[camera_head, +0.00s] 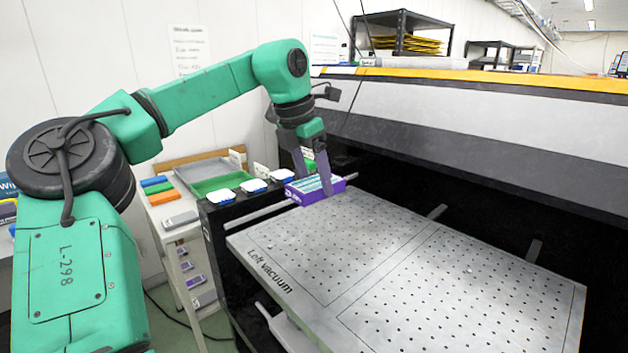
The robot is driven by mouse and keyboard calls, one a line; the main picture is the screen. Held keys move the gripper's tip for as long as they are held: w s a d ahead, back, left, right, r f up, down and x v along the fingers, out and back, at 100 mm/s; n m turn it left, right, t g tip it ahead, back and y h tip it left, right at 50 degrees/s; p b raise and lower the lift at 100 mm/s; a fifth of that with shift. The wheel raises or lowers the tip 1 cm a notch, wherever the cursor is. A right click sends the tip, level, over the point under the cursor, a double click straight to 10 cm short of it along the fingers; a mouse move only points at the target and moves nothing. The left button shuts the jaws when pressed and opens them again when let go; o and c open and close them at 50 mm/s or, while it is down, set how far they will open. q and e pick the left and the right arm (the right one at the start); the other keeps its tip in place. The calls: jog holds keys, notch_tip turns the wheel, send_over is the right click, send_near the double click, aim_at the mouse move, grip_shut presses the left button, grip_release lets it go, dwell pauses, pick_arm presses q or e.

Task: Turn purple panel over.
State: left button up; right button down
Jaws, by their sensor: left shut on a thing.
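The purple panel (312,195) shows as a purple, box-like piece with a pale, light blue-green patch on its upper side. It is at the far left corner of the perforated grey vacuum table (345,245). My left gripper (313,184) comes down over the panel with its fingers pointing downward and is shut on it. The near finger covers part of the panel, and its far side is hidden. I cannot tell whether the panel touches the table. My right gripper is not in view.
A large machine with a grey and white front (480,130) stands behind the table. A white side cart (165,215) at the left holds coloured blocks and a green tray (220,184). The table's middle and right are clear.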

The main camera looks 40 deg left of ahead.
aim_at(314, 196)
pick_arm(q)
jog(key=shift+f+b, duration=1.1)
jog(key=shift+f, duration=1.2)
jog(key=o, duration=1.5)
jog(key=shift+c, duration=0.2)
jog(key=shift+r, duration=0.1)
jog(key=p+v, duration=0.3)
jog(key=v, duration=1.1)
jog(key=shift+r, duration=0.2)
jog(key=shift+s, duration=0.1)
